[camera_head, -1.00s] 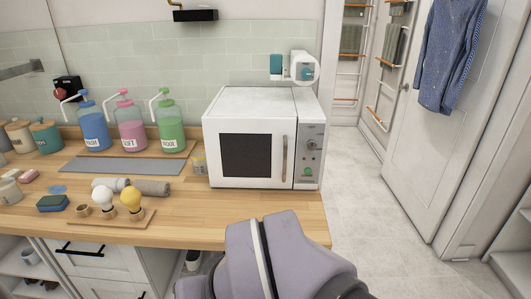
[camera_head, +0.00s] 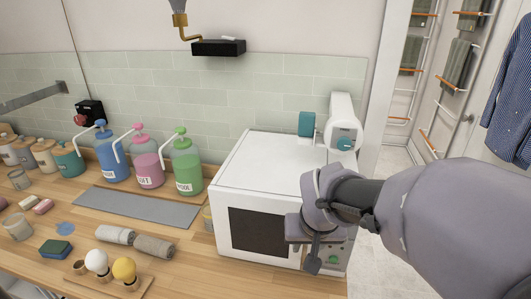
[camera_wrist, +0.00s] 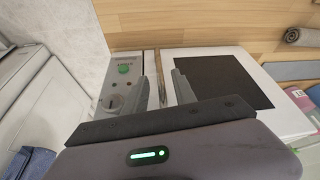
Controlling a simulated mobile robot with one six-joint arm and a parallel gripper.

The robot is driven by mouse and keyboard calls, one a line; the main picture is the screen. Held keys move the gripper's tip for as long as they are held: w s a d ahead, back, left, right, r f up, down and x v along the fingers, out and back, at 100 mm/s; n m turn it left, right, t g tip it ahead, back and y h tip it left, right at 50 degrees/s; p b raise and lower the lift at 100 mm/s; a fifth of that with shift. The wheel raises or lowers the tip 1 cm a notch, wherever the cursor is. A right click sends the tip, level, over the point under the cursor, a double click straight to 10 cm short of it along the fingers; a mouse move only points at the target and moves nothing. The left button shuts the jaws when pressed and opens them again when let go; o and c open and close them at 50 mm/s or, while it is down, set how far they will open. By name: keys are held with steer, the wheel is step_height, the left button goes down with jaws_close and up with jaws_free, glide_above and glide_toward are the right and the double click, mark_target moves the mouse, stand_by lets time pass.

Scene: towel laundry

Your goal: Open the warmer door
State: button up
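The warmer (camera_head: 262,170) is a white box on the wooden counter, with a dark window in its door (camera_head: 225,205). The door is closed. My gripper (camera_head: 312,258) is in front of the right part of the warmer and hides the door handle in the head view. In the wrist view my gripper (camera_wrist: 160,80) is open, with its two fingers spread at the door's edge beside the control panel (camera_wrist: 118,95). The thin handle (camera_wrist: 163,90) shows between the fingers. I cannot tell whether either finger touches it.
Blue, pink and green (camera_head: 187,165) pump bottles stand left of the warmer, behind a grey mat (camera_head: 140,206). Rolled towels (camera_head: 153,246) and bulbs lie nearer on the counter. A white-teal device (camera_head: 343,120) is behind the warmer.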

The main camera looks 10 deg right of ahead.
mark_target(305, 249)
steer(key=b+x, duration=0.1)
steer(key=x, duration=0.4)
jaws_close()
stand_by(1.4)
